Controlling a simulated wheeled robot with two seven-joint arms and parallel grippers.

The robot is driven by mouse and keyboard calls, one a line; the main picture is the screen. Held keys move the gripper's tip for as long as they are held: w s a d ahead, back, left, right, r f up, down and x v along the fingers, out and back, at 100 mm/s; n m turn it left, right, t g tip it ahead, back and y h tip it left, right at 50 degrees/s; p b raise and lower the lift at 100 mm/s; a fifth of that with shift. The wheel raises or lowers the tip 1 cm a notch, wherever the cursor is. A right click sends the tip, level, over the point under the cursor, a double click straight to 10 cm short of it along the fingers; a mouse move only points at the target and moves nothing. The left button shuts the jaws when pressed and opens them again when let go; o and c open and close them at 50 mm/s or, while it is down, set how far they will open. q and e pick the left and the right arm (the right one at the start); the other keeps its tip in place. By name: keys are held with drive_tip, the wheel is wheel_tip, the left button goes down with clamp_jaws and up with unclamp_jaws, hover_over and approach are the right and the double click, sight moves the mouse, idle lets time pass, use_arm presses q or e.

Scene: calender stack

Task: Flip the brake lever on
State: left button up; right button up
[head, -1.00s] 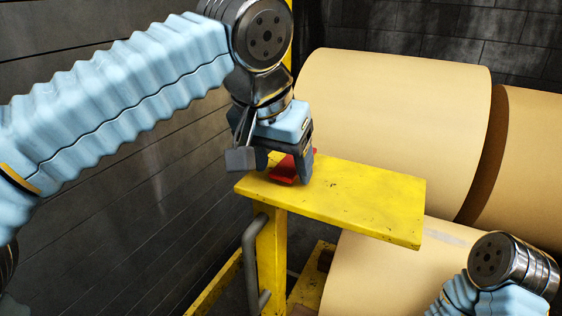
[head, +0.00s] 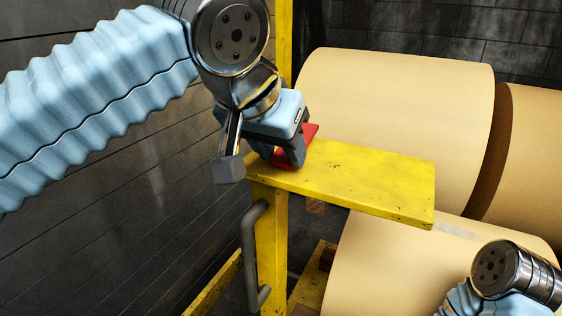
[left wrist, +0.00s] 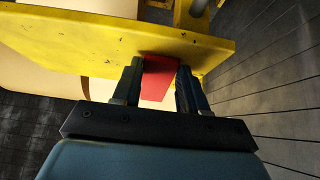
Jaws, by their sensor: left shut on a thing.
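The red brake lever (head: 311,133) is a flat red piece at the left end of the yellow platform (head: 370,187), on its upper side. My left gripper (head: 281,156) is over that end, with its fingers on either side of the lever. In the left wrist view the red lever (left wrist: 158,78) shows between the two fingertips of my left gripper (left wrist: 159,72), which are shut on it. The fingers hide part of the lever and its mount in the head view. My right arm shows at the lower right; its gripper is out of view.
A yellow post (head: 271,245) with a grey bent handle (head: 250,255) stands under the platform. Large tan rolls (head: 400,110) lie behind and below it. A dark wall (head: 110,190) is close on the left. Open air lies above the platform.

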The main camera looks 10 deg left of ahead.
use_arm(q)
drive_tip(key=shift+f, duration=0.2)
drive_tip(key=shift+r, duration=0.15)
use_arm(e)
drive_tip(key=shift+d+f, duration=0.1)
drive_tip(key=shift+f, duration=0.2)
use_arm(q)
drive_tip(key=o, duration=1.1)
drive_tip(key=shift+c, duration=0.2)
drive_tip(key=p+v, duration=0.3)
drive_tip(key=v, duration=1)
drive_tip(key=shift+s+r+p, duration=0.15)
drive_tip(key=shift+s+p, duration=0.15)
drive_tip(key=shift+s, duration=0.2)
use_arm(e)
drive_tip(key=shift+s+a+r, duration=0.1)
drive_tip(key=shift+a+r, duration=0.1)
drive_tip(key=shift+r, duration=0.7)
drive_tip(key=shift+a+r, duration=0.2)
drive_tip(key=shift+r, duration=0.65)
use_arm(q)
drive_tip(key=shift+a, duration=0.15)
